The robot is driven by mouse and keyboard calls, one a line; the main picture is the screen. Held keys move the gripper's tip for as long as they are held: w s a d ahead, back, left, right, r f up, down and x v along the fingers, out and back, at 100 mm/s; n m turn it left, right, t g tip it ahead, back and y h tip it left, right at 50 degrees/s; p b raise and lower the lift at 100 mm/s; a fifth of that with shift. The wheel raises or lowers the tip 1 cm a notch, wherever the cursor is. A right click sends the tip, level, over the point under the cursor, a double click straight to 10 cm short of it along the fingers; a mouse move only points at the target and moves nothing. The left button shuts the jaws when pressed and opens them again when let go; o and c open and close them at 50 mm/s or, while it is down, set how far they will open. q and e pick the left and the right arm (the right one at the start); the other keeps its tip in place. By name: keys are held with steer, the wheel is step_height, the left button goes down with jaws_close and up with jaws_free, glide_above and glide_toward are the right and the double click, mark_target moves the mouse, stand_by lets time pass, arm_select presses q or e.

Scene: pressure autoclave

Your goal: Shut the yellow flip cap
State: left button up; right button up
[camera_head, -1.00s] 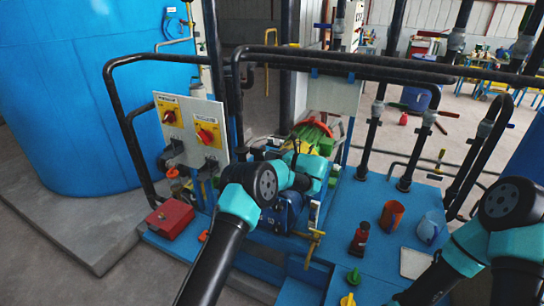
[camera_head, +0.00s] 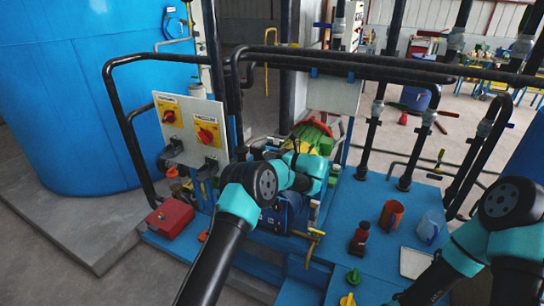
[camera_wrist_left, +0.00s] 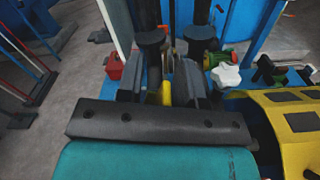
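In the left wrist view a small yellow part (camera_wrist_left: 166,92), which looks like the flip cap, shows in the gap between the two dark fingers of my left gripper (camera_wrist_left: 163,84). The fingers stand apart, and I see no clear contact with it. Its hinge and how far it is raised cannot be made out. In the head view my left gripper (camera_head: 255,153) points left toward the grey switch panel, partly hidden by my own wrist. I cannot clearly pick out the cap there. My right arm shows at the right edge; its gripper is out of view.
The grey panel (camera_head: 191,127) carries red and yellow switches. A red box (camera_head: 170,218) sits on the blue skid left of my arm. Black rails cross above. A white star knob (camera_wrist_left: 226,76) is right of the fingers.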

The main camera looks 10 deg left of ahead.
arm_select(q)
steer(key=s+d, duration=0.1)
steer(key=d, duration=0.7)
steer(key=s+d, duration=0.2)
steer(key=d, duration=0.7)
steer(key=shift+s, duration=0.25)
steer(key=shift+d, duration=0.1)
steer(key=shift+w+a+m, duration=0.2)
steer(key=shift+w+m, duration=0.05)
steer(key=shift+m, duration=0.25)
